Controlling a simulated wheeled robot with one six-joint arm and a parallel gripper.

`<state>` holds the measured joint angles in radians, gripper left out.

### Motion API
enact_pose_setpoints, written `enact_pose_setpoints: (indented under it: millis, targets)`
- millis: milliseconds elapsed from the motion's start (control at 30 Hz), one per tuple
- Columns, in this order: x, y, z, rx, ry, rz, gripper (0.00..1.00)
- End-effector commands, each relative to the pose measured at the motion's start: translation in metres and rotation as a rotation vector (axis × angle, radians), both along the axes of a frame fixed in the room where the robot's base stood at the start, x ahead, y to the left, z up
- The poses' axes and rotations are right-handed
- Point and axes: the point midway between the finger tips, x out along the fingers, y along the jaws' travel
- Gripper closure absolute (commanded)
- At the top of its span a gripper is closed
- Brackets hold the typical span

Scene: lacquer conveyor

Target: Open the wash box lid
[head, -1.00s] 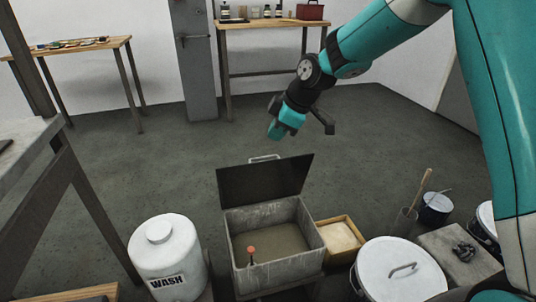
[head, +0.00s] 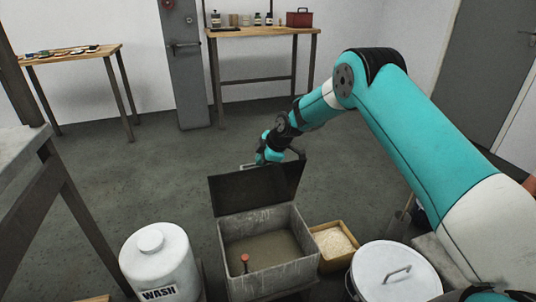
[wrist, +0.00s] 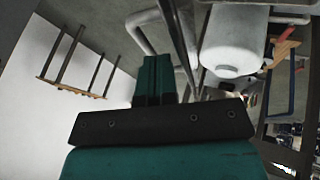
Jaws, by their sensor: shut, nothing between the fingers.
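The wash box (head: 265,284) is a grey open-topped metal box holding murky liquid, with a red-tipped item (head: 244,260) standing in it. Its dark lid (head: 256,188) stands raised at the far side, leaning back a little. A pale handle (head: 247,166) shows at the lid's top edge. My gripper (head: 262,160) is just behind that edge, close to the handle; I cannot tell if they touch. In the wrist view my teal fingers (wrist: 160,78) are together and empty, with a pale bent bar (wrist: 143,30) beyond them.
A white WASH drum (head: 158,262) stands left of the box and shows in the wrist view (wrist: 235,45). A wooden tray of pale material (head: 333,243) and a lidded white pot (head: 395,275) stand to the right. The floor behind is free.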

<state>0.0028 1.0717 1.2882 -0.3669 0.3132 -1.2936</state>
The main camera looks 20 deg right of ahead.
Motion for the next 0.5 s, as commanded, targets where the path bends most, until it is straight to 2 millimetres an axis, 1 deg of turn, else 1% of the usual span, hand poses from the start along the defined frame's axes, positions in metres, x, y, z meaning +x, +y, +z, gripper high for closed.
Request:
enact_pose_setpoints:
  millis: [33,133,500]
  targets:
    - [0.0015,0.0017,-0.0040,0.000,0.001,0.000,1.00]
    - [0.0032,0.0034,-0.0070,0.000,0.000,0.000,1.00]
    - [0.0046,0.0035,-0.0077,0.000,0.000,0.000,1.00]
